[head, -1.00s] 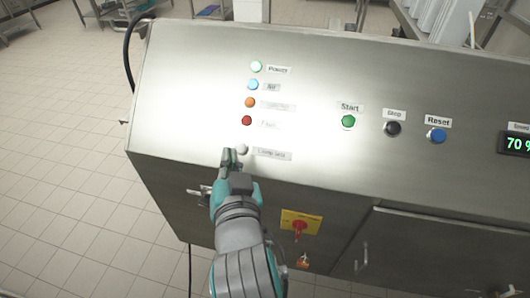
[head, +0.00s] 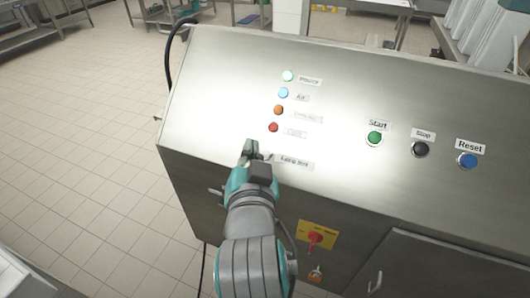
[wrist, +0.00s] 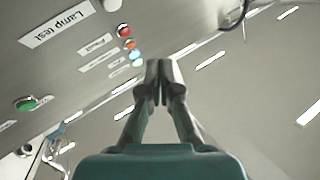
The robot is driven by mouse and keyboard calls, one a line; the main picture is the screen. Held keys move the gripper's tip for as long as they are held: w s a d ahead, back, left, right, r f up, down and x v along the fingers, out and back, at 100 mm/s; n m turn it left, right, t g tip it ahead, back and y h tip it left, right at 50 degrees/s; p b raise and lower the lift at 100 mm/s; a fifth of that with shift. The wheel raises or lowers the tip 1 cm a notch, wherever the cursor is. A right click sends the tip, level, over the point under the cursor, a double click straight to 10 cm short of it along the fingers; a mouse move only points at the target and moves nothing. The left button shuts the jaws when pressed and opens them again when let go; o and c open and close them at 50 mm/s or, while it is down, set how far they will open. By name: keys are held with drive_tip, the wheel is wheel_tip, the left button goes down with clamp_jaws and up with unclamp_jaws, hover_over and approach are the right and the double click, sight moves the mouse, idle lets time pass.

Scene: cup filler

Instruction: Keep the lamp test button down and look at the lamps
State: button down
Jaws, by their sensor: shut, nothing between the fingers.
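My gripper (head: 251,148) is shut and empty, at the lower left of the sloping steel panel (head: 340,105). The pale lamp test button (head: 266,156) is partly hidden behind it in the head view, just left of its label (head: 294,163). In the wrist view the button (wrist: 112,5) is at the top edge, apart from the fingertips (wrist: 160,72). Contact cannot be seen. Above stand four lamps in a column: green power (head: 288,76) and blue air (head: 283,93) look bright; orange (head: 279,110) and red (head: 273,127) look darker.
Green start (head: 374,138), black stop (head: 420,149) and blue reset (head: 467,160) buttons sit to the right. A red switch on a yellow plate (head: 317,236) is on the front below. A black cable (head: 170,60) loops at the left edge. Tiled floor lies left.

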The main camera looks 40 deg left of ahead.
sight(262, 155)
drive_tip(key=shift+w+a+f, duration=0.2)
drive_tip(key=shift+w+f, duration=0.6)
drive_tip(key=shift+f, duration=0.1)
drive_tip(key=shift+w+a+f, duration=0.15)
drive_tip(key=shift+w+f, duration=0.6)
drive_tip(key=shift+f, duration=0.1)
drive_tip(key=shift+w+a+f, duration=0.2)
drive_tip(key=shift+w+f, duration=0.6)
drive_tip(key=shift+f, duration=0.1)
drive_tip(key=shift+w+f, duration=0.1)
drive_tip(key=shift+w+f, duration=0.15)
drive_tip(key=shift+f, duration=0.05)
drive_tip(key=shift+w+a+f, duration=0.15)
drive_tip(key=shift+w+f, duration=0.2)
drive_tip(key=shift+f, duration=0.05)
idle(0.7)
drive_tip(key=shift+s+r, duration=0.6)
drive_tip(key=shift+r, duration=0.1)
drive_tip(key=shift+s+d+r, duration=0.3)
drive_tip(key=shift+s+r, duration=0.55)
drive_tip(key=shift+r, duration=0.1)
drive_tip(key=shift+s+d+r, duration=0.25)
drive_tip(key=shift+s+r, duration=0.55)
drive_tip(key=shift+r, duration=0.1)
drive_tip(key=shift+f, duration=0.1)
